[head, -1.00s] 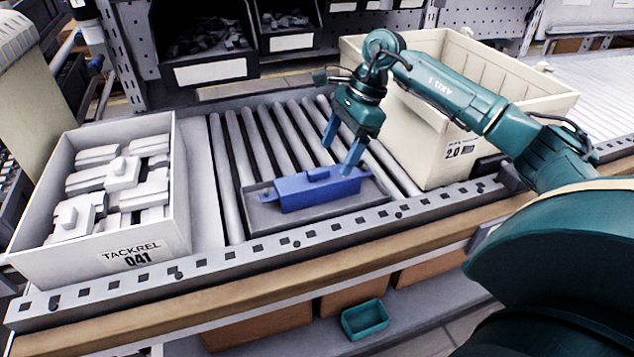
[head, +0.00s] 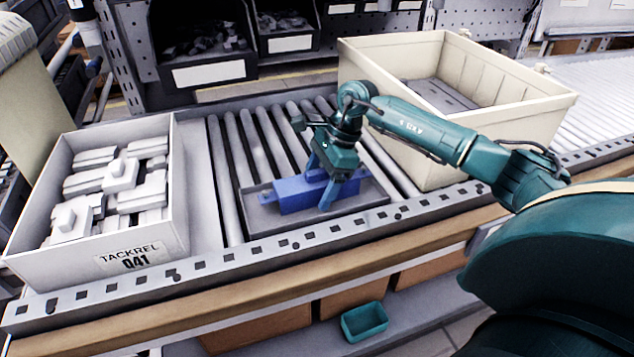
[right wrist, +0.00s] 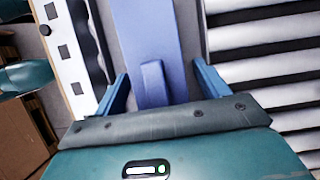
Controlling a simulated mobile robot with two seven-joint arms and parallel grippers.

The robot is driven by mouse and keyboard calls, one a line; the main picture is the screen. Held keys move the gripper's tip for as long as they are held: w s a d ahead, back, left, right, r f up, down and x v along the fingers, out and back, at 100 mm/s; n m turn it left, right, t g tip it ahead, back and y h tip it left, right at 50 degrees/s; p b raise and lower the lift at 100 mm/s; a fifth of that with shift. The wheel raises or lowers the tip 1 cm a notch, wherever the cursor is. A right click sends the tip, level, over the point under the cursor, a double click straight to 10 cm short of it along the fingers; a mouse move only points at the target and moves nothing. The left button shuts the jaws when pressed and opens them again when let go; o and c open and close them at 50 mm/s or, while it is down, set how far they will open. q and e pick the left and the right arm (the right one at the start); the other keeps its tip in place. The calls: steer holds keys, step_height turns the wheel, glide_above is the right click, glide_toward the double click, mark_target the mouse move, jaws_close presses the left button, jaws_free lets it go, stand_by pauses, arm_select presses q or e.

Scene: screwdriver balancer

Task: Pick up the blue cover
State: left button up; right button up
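The blue cover (head: 302,194) lies in a shallow grey tray (head: 262,220) on the roller conveyor. My right gripper (head: 321,185) is lowered over the cover's right part, one finger in front of it and one behind. In the right wrist view the cover (right wrist: 147,45) runs between the two blue fingers of the gripper (right wrist: 163,92), with its raised handle in the middle. The fingers are open, with a gap on each side of the cover. My left gripper is not in view.
A white bin (head: 180,215) with several white parts stands at the left. A beige crate (head: 400,155) stands at the right behind my right arm. A small teal box (head: 364,321) sits on the shelf below. Bare rollers (head: 228,170) lie left of the tray.

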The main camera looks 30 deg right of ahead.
steer(key=c, duration=1.1)
steer(key=shift+r, duration=0.1)
